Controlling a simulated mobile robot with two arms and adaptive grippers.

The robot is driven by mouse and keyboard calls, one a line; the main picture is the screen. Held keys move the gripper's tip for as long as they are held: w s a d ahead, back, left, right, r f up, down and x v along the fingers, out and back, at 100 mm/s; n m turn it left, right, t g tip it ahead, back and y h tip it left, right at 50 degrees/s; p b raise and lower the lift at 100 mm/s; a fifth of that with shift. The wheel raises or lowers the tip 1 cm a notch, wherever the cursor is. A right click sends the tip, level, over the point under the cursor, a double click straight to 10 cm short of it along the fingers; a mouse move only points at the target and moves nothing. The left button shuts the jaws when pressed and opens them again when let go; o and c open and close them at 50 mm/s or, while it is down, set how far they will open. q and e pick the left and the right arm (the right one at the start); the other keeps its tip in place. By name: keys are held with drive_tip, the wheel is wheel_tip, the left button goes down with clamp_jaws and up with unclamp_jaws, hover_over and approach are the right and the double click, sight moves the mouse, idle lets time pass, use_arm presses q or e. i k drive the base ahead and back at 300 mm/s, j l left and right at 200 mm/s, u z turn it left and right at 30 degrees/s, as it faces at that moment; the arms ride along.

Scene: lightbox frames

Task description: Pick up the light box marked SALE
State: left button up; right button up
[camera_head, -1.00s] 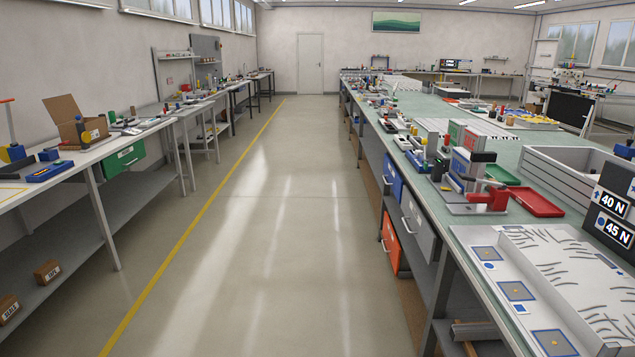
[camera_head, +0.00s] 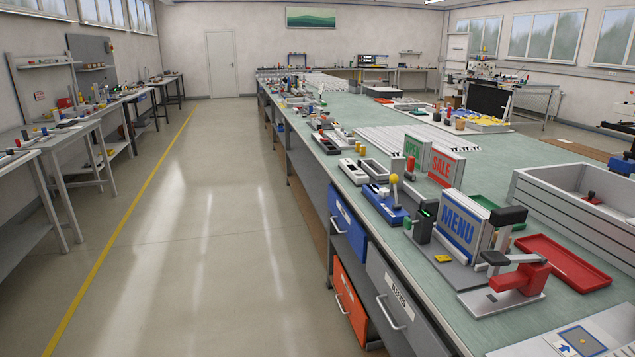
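The light box marked SALE (camera_head: 441,168) stands upright on the green-topped workbench (camera_head: 480,150) at the right. Its face is red with white letters. A green light box marked OPEN (camera_head: 414,152) stands just behind and left of it, and a blue and white one marked MENU (camera_head: 459,222) stands in front of it. The lower right part of the SALE box is partly hidden by the things in front. Neither of my grippers shows in the head view.
A red tray (camera_head: 565,262), a red and grey press-like device (camera_head: 515,275) and a grey slatted crate (camera_head: 570,205) stand near the light boxes. Drawers (camera_head: 350,300) hang under the bench. The aisle floor (camera_head: 210,240) to the left is clear.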

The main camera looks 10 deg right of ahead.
sight(446, 168)
drive_tip(key=i+j+z, duration=0.2)
drive_tip(key=i+z, duration=0.2)
drive_tip(key=i, duration=0.15)
drive_tip(key=i+j+z, duration=0.85)
drive_tip(key=i, duration=0.1)
